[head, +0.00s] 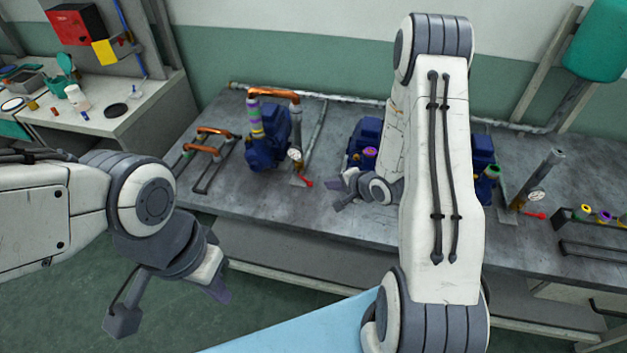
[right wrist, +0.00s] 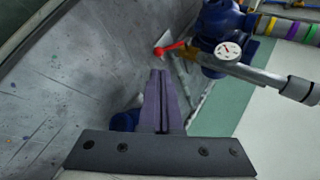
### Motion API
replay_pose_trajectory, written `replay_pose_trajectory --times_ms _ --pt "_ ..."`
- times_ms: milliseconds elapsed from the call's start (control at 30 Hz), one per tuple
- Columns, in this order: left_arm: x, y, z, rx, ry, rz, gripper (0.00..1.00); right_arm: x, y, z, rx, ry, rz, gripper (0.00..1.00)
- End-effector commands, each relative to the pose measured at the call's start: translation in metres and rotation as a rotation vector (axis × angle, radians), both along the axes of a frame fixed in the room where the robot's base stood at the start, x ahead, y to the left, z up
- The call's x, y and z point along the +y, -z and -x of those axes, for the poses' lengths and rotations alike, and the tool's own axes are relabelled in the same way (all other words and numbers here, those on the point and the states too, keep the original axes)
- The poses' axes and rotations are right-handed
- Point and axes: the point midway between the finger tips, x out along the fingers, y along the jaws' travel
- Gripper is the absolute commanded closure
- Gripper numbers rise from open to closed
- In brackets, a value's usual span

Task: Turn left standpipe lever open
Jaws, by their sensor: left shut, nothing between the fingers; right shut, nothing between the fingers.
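The left standpipe (head: 296,165) stands on the bench beside the left blue pump, with a white round gauge on it. Its red lever (head: 307,183) sticks out low to the right. In the right wrist view the red lever (right wrist: 170,48) lies just beyond my fingertips, apart from them, and the gauge (right wrist: 228,50) shows beside it. My right gripper (head: 337,183) is shut and empty, a little right of the lever. Its purple fingers (right wrist: 160,75) point at the lever. My left gripper (head: 221,292) is shut and empty, low in front of the bench.
The left pump (head: 268,145) carries a copper pipe and coloured rings. Another blue pump (head: 364,137) is partly hidden behind my right arm. A second standpipe (head: 549,165) with a red lever (head: 536,215) stands at the right. Copper-topped racks (head: 205,150) lie left; the bench front between is clear.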

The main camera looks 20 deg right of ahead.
Motion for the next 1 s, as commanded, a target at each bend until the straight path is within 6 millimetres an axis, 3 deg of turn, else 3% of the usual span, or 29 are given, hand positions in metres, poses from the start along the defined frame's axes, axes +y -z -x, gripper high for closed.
replay_pose_trajectory --times_ms 300,500,1000 --pt "0.000 -0.008 0.000 0.000 0.000 0.000 1.00 0.018 0.043 -0.049 0.001 -0.003 0.001 1.00" --pt "0.000 -0.014 0.000 0.000 0.000 0.000 1.00 0.024 0.054 -0.072 0.000 -0.002 0.002 1.00" --pt "0.000 -0.014 0.000 0.000 0.000 0.000 1.00 0.026 0.059 -0.079 0.000 -0.001 0.002 1.00"
